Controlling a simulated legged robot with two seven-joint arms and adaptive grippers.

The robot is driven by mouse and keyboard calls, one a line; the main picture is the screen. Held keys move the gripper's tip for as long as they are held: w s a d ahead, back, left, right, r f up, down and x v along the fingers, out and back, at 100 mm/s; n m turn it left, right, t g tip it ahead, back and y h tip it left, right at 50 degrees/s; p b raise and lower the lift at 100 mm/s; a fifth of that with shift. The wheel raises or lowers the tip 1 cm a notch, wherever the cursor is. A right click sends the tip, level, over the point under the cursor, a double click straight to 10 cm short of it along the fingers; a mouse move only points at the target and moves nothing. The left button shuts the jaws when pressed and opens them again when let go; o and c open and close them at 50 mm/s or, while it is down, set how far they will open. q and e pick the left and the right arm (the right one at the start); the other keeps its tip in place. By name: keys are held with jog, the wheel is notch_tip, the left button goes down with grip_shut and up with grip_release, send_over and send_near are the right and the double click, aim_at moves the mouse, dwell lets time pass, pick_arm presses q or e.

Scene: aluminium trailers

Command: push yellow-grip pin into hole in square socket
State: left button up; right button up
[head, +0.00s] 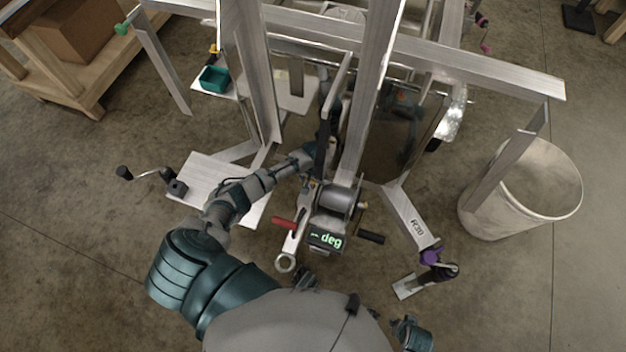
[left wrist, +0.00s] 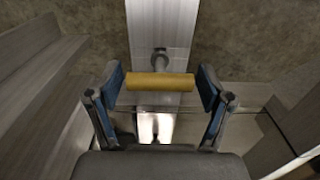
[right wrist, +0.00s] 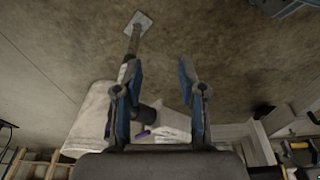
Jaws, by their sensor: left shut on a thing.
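In the left wrist view my left gripper (left wrist: 160,85) is shut on the yellow grip of the pin (left wrist: 160,82), which lies crosswise between its two fingers. Just beyond the grip, a small dark round fitting (left wrist: 160,58) shows against a pale metal bar (left wrist: 162,22). I cannot tell whether this is the pin's shaft or the socket's hole, nor how far in the pin is. In the head view my left arm reaches in among the trailer frames, and its gripper (head: 327,125) is partly hidden there. My right gripper (right wrist: 161,78) is open and empty in the right wrist view.
Trailer beams crowd the left gripper. A winch with a lit display (head: 326,239) and a red handle (head: 284,223) stands in front. A pale bin (head: 530,195) stands at right, and a wooden cart (head: 88,75) at upper left. Floor at lower left is clear.

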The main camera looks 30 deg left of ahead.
pick_arm(q)
jog(key=shift+f+b, duration=0.3)
jog(key=shift+f, duration=0.25)
pick_arm(e)
jog(key=shift+s+f, duration=0.1)
jog(key=shift+f, duration=0.3)
jog(key=shift+r, duration=0.15)
pick_arm(q)
jog(key=shift+r, duration=0.1)
pick_arm(e)
jog(key=shift+r, duration=2.6)
pick_arm(q)
jog(key=shift+r+p, duration=0.6)
jog(key=shift+p, duration=0.1)
jog(key=shift+r+p, duration=2.4)
pick_arm(e)
jog(key=s+f, duration=0.3)
jog(key=f, duration=1.2)
jog(key=shift+s+d+f, duration=0.25)
jog(key=shift+s, duration=0.15)
jog(key=shift+g, duration=0.3)
pick_arm(q)
jog(key=shift+p, duration=0.6)
pick_arm(e)
jog(key=shift+w+r, duration=0.15)
jog(key=shift+r, duration=0.45)
